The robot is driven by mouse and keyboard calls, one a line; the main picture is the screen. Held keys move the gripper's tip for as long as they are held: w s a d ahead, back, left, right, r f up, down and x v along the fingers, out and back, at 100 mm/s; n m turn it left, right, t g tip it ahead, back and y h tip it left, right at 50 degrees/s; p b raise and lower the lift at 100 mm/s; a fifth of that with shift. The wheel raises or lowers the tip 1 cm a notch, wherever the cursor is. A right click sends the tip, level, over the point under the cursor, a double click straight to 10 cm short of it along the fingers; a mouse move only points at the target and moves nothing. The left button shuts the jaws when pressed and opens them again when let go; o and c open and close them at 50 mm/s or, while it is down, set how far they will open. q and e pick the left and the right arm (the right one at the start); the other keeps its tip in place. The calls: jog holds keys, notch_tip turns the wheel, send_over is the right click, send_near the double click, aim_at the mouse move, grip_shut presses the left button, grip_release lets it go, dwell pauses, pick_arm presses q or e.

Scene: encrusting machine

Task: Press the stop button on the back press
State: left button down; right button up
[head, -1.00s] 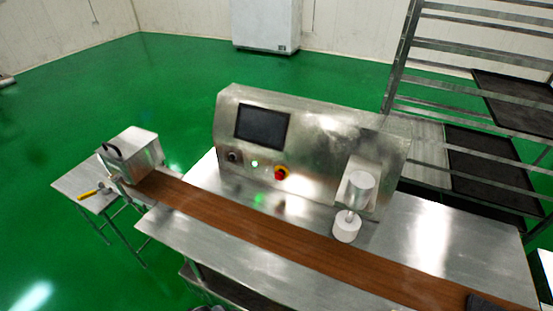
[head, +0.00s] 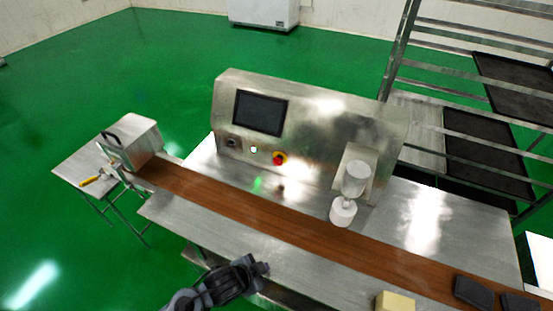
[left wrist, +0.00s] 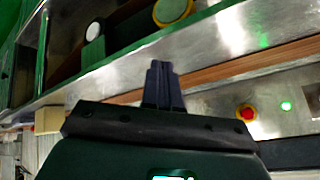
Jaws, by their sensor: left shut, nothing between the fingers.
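The steel press (head: 320,130) stands behind the brown conveyor belt (head: 290,225). Its front panel has a dark screen (head: 260,112), a dark knob (head: 232,141), a lit green button (head: 253,150) and a red stop button on a yellow ring (head: 279,158). The red stop button also shows in the left wrist view (left wrist: 245,113), beside the green light (left wrist: 286,105). My left gripper (head: 264,268) is shut and empty at the table's front edge, well short of the panel. Its closed fingers show in the left wrist view (left wrist: 161,70). My right gripper is out of view.
A white cylindrical press head (head: 345,205) stands over the belt, right of the buttons. A pale yellow block (head: 395,301) and dark blocks (head: 473,292) lie at the bottom right. A steel box (head: 130,142) stands at the belt's left end. A tray rack (head: 490,130) is at right.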

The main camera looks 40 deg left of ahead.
aim_at(277, 163)
pick_arm(q)
jog(key=w+a+m+t+h, duration=0.1)
jog(key=w+m, duration=0.1)
jog(key=w, duration=0.2)
jog(key=w+a+m+t+h, duration=0.1)
jog(key=w+a+m, duration=0.1)
jog(key=w, duration=0.2)
jog(key=w+a+m+t+h+p, duration=0.1)
jog(key=w+m+t, duration=0.1)
jog(key=w, duration=0.1)
jog(key=shift+w+a+r, duration=0.2)
jog(key=shift+w+a, duration=0.2)
jog(key=w+a+m, duration=0.1)
jog(key=w+a+r+m+h, duration=0.1)
jog(key=a, duration=0.1)
jog(key=w+a+r+m+t+h, duration=0.1)
jog(key=shift+w+a, duration=0.15)
jog(key=shift+w, duration=0.25)
jog(key=w+a+r+m+h, duration=0.2)
jog(key=a+r+m, duration=0.1)
jog(key=a, duration=0.3)
jog(key=shift+w+a+r+h+p, duration=0.15)
jog(key=shift+a+r+h+p, duration=0.15)
jog(key=shift+r+h+p, duration=0.25)
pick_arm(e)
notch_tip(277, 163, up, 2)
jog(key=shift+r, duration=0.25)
